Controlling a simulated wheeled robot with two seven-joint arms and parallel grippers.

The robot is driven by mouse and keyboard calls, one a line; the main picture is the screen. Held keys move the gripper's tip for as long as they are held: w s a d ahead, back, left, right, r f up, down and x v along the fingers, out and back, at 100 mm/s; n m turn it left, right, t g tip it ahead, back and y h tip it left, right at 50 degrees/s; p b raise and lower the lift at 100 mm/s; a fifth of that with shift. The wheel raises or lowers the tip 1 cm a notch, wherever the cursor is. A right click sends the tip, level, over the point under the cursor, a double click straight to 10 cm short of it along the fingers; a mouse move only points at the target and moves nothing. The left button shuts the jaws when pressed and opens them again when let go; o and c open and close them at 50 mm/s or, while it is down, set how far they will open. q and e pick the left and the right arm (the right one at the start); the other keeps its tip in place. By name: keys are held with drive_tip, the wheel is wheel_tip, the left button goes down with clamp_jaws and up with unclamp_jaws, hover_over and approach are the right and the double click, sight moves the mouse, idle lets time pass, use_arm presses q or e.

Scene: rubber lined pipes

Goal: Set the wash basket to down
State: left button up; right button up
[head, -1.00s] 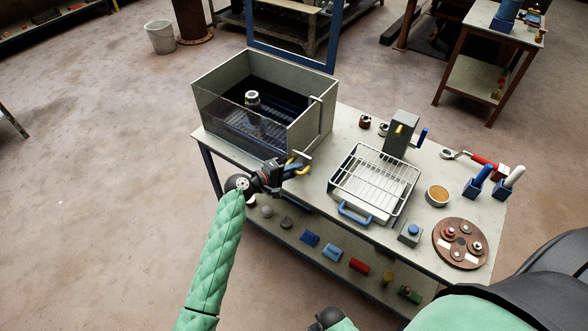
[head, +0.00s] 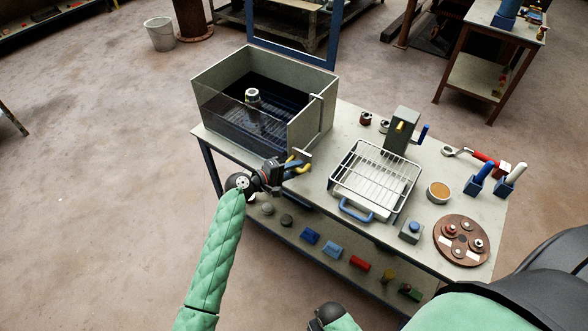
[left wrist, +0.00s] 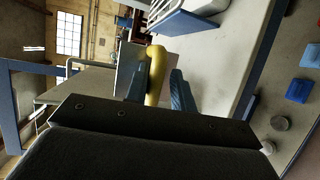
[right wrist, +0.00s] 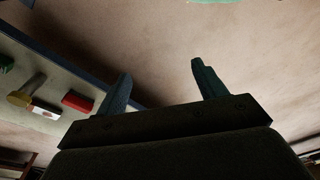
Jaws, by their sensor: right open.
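The wash tank (head: 310,122) is an open grey box with a clear front at the left end of the bench. Dark slats low inside it look like the wash basket (head: 285,125), with a pale-topped metal part (head: 252,97) standing there. Its exact height is hard to tell. A yellow handle (head: 295,170) is at the tank's front right corner; it also shows in the left wrist view (left wrist: 155,72). My left gripper (head: 288,170) is there, its fingers close on both sides of the handle. My right gripper (right wrist: 160,80) is open and empty, beside the lower shelf.
A wire rack (head: 375,181) over a tray with a blue handle stands mid-bench. The lower shelf holds several coloured blocks.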

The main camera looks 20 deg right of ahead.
drive_tip(key=shift+f, duration=0.1)
use_arm(q)
drive_tip(key=shift+a, duration=0.25)
drive_tip(key=b+v, duration=0.2)
drive_tip(key=v, duration=0.5)
use_arm(e)
wheel_tip(320, 180, up, 10)
drive_tip(key=w+a, duration=0.1)
drive_tip(key=w, duration=0.1)
drive_tip(key=shift+w+a, duration=0.25)
drive_tip(key=shift+w, duration=0.05)
use_arm(q)
drive_tip(key=shift+a, duration=0.15)
use_arm(e)
drive_tip(key=shift+f, duration=0.1)
